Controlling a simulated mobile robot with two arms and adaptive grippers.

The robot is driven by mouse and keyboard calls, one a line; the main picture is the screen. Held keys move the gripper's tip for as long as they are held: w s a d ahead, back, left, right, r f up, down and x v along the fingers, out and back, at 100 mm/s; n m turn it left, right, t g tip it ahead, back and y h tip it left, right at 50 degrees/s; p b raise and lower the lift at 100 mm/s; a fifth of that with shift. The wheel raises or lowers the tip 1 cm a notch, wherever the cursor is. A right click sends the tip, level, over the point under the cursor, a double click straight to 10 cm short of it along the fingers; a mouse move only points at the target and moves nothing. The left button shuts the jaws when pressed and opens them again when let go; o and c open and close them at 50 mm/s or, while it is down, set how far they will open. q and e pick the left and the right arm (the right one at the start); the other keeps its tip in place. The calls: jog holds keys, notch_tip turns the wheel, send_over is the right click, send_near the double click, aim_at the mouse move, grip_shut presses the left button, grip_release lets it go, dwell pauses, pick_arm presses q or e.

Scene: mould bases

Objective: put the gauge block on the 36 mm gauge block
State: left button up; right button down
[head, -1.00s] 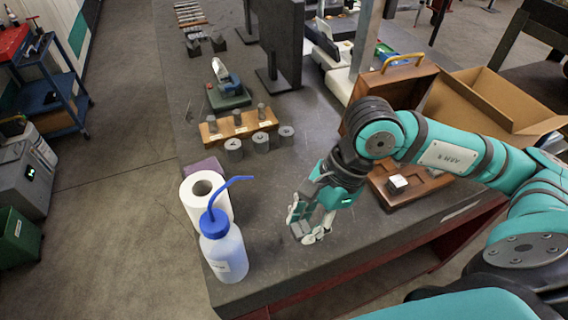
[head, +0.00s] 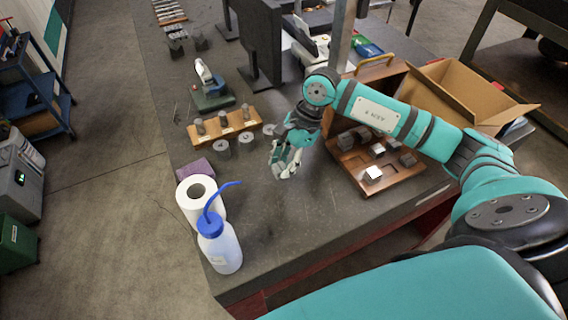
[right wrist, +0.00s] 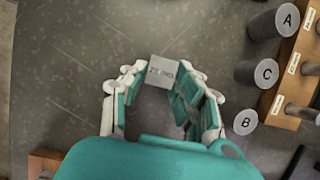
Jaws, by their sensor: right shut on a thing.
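My right gripper (head: 285,173) is over the dark bench top, left of the wooden gauge case (head: 352,172). In the right wrist view its fingers (right wrist: 163,76) are closed on a small grey gauge block (right wrist: 163,70) with markings that I cannot read. In the head view the held block is hard to make out. Several other blocks stand in the case, among them a bright one (head: 373,174) at the near side and dark ones (head: 346,139) behind. I cannot tell which is the 36 mm gauge block. My left gripper is not in view.
Grey cylinders lettered A (right wrist: 287,19), C (right wrist: 267,72) and B (right wrist: 246,122) stand beside a wooden holder (head: 236,125). A blue-capped wash bottle (head: 221,250) and a paper roll (head: 187,207) stand at the near left. An open cardboard box (head: 440,95) lies behind the case.

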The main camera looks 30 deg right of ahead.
jog(key=shift+f+p, duration=0.45)
jog(key=shift+f, duration=0.5)
jog(key=shift+f+b, duration=0.3)
jog(key=shift+b, duration=0.05)
jog(key=c, duration=1)
grip_release()
jog(key=shift+r, duration=0.15)
